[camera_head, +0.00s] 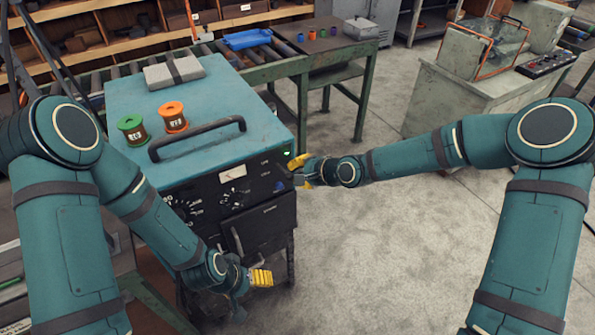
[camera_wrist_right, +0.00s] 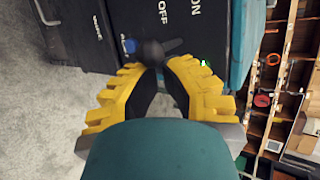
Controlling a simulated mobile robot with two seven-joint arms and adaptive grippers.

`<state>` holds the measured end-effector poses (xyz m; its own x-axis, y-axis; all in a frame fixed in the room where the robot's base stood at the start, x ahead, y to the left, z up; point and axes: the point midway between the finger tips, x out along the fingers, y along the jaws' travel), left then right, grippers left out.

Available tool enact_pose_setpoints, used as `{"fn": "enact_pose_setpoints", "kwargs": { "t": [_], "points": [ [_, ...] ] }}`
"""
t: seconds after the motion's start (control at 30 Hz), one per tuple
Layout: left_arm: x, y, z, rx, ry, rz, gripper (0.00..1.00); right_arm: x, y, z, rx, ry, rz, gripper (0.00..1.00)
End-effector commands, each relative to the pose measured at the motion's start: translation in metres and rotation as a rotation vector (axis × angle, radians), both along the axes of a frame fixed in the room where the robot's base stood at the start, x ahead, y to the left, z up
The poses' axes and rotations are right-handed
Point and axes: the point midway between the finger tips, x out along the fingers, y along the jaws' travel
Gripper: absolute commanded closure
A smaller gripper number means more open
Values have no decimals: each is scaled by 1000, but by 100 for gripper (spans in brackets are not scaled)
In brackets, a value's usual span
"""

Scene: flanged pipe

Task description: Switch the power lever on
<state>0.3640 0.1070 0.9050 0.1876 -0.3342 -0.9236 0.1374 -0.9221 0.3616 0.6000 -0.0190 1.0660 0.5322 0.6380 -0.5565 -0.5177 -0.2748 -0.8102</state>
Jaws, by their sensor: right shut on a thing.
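The power lever (camera_wrist_right: 152,52) has a dark round knob and sits on the black front panel (camera_head: 215,203) of a teal machine. In the right wrist view its dark arm slants right from the knob, below the OFF and ON labels. My right gripper (camera_head: 297,170) is at the panel's right edge; its yellow fingers (camera_wrist_right: 154,68) are closed on the knob. In the head view the lever is mostly hidden by the gripper. A small green light (camera_wrist_right: 205,63) glows beside the lever. My left gripper (camera_head: 261,277) hangs low in front of the machine, apart from it; its finger gap is unclear.
The machine's top carries a dark handle (camera_head: 197,138), a green spool (camera_head: 133,130), an orange spool (camera_head: 173,117) and a grey block (camera_head: 174,72). A green-framed table (camera_head: 325,45) stands behind. The floor (camera_head: 370,240) to the right is clear.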

Motion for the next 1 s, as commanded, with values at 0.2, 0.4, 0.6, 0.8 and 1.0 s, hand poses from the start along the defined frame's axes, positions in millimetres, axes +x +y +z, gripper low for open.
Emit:
{"fn": "enact_pose_setpoints", "kwargs": {
  "t": [0.2,0.4,0.6,0.8,1.0],
  "points": [
    [0,0,0,0,0,0,26,0,0,0,1,0,1,100],
    [0,0,1,0,0,0,26,0,0,1,1,0,1,100],
    [0,0,6,0,0,0,26,0,0,8,1,1,-1,100],
    [0,0,11,0,0,0,26,0,1,16,1,0,1,100],
    [0,0,10,0,0,0,26,0,1,17,1,0,2,100]
  ]
}}
